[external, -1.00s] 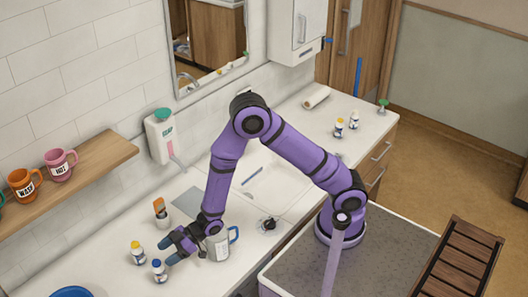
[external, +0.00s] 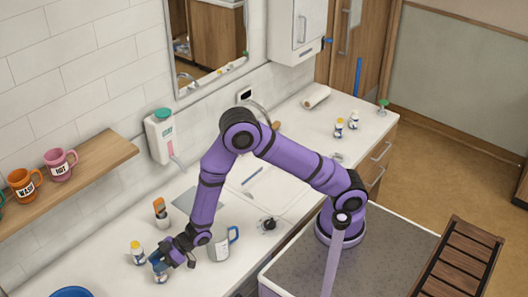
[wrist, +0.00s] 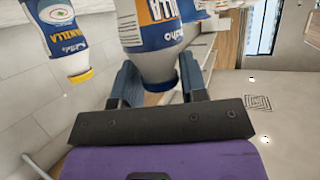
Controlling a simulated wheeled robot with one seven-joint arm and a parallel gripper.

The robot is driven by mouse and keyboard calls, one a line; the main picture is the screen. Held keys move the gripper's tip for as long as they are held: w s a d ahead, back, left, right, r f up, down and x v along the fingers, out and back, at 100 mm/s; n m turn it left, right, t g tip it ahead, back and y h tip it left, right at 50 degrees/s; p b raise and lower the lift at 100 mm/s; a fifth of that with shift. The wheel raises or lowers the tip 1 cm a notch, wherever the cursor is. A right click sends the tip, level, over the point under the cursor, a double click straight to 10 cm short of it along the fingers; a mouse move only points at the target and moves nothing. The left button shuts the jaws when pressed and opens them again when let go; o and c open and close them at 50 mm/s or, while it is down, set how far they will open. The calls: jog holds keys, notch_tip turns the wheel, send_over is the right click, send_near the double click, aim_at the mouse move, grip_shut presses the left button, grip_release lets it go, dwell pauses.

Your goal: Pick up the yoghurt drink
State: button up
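The fingers look apart, and I see no clear grip. A second bottle, with a yellow cap (external: 138,256), stands just behind it. In the wrist view this second bottle (wrist: 62,28) reads VANILLA. I cannot tell from the labels which is the yoghurt drink.
A grey jug with a blue handle (external: 219,246) stands close right of my gripper. An orange-topped container (external: 161,213) stands behind. A blue bowl (external: 72,292) is at the front left. Mugs stand on a wall shelf (external: 100,165). Two small bottles (external: 345,124) are far right.

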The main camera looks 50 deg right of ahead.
jog(key=shift+c, duration=0.8)
jog(key=shift+r, duration=0.85)
notch_tip(320, 180, up, 2)
jog(key=shift+s+d+r, duration=0.1)
jog(key=s+d, duration=0.3)
jog(key=s, duration=0.1)
jog(key=s+d, duration=0.3)
jog(key=s, duration=0.1)
jog(key=s+d+r, duration=0.1)
jog(key=s+d, duration=0.2)
jog(key=s, duration=0.1)
jog(key=shift+s+d, duration=0.15)
jog(key=shift+d, duration=0.25)
grip_shut()
jog(key=shift+a+r, duration=0.1)
jog(key=shift+r, duration=0.05)
